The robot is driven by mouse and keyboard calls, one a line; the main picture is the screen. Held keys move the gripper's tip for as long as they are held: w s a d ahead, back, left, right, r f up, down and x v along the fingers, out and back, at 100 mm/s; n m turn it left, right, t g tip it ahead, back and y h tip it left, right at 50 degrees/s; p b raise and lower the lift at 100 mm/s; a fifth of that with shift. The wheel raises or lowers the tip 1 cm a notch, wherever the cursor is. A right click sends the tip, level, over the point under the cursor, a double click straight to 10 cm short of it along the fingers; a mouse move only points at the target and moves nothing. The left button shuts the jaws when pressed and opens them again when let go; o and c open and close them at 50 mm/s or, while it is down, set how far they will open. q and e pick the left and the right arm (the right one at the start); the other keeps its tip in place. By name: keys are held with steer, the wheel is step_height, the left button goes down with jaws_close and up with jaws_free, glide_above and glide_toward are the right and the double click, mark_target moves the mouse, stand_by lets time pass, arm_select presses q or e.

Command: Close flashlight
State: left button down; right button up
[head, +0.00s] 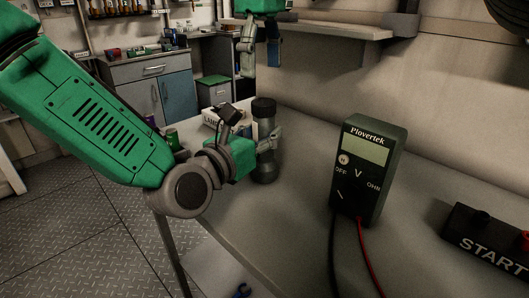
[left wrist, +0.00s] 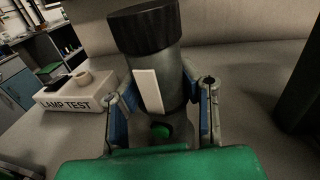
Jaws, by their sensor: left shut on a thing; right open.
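The flashlight (head: 264,174) stands upright on the bench, a dark grey cylinder with a black cap (head: 263,107) at its top. In the left wrist view the flashlight (left wrist: 155,80) shows a white strip and a green spot low on its body, with the black cap (left wrist: 143,27) above. I cannot tell whether the cap is tight. My left gripper (head: 268,146) is shut around the flashlight's body; its fingers (left wrist: 163,105) lie on both sides. My right gripper (head: 260,66) is open and empty, pointing down above the cap and apart from it.
A white LAMP TEST box (left wrist: 82,98) sits close beside the flashlight. A Plovertek meter (head: 368,165) with black and red leads stands to the right, and a START box (head: 488,240) lies at the far right. A wall shelf (head: 325,31) is behind. The bench between flashlight and meter is clear.

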arm_select(q)
steer(key=shift+f, duration=0.1)
steer(key=c, duration=1.1)
jaws_free()
steer(key=shift+o, duration=0.2)
steer(key=shift+s+a, duration=0.1)
steer(key=v, duration=1.1)
steer(key=shift+s+a, duration=0.25)
steer(key=shift+s, duration=0.05)
